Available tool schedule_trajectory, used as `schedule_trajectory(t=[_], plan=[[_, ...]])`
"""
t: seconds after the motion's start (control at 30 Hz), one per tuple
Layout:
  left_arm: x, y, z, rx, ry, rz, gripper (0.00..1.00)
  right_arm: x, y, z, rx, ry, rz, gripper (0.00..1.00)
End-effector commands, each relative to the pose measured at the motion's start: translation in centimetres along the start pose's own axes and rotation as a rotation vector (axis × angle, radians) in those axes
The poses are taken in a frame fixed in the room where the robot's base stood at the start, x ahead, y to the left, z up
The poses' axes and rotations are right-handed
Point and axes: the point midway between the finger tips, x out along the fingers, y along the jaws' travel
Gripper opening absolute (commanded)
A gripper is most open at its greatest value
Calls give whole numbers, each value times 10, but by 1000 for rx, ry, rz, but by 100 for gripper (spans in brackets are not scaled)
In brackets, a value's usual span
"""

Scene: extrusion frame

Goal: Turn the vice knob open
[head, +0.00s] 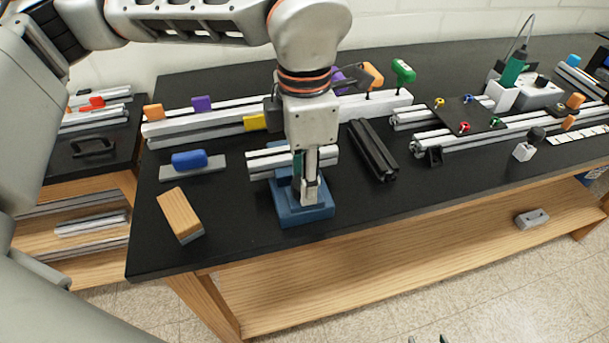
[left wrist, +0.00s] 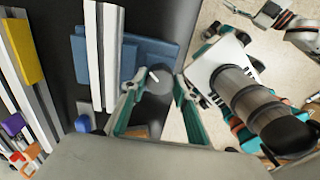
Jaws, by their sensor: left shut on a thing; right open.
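The blue vice (head: 290,215) stands near the table's front edge, with silver extrusion (head: 265,161) lying across it. In the left wrist view the vice (left wrist: 152,50) and the extrusion (left wrist: 95,50) show from above. My left gripper (head: 310,192) points down at the vice's front side and hides much of it in the head view. In the left wrist view its teal fingers (left wrist: 156,88) are on either side of the round grey vice knob (left wrist: 157,82), which has a pale bar. My right gripper (head: 427,339) shows only its parted tips at the bottom edge, away from the vice.
A wooden block with a dark underside (head: 180,214) and a blue-handled tool (head: 190,160) lie left of the vice. Dark extrusion (head: 373,151) lies to its right. Longer rails and colored clamps stand behind. The front table strip right of the vice is clear.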

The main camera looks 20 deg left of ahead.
Motion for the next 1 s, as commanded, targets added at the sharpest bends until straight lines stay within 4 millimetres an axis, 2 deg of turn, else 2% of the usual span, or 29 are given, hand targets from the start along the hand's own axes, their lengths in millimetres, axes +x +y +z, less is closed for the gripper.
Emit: schedule_trajectory(t=[1.0], plan=[[-1, 0, 0, -967, -2, 0, 8, 0, 0, 5, -5, -5, 1, 44]])
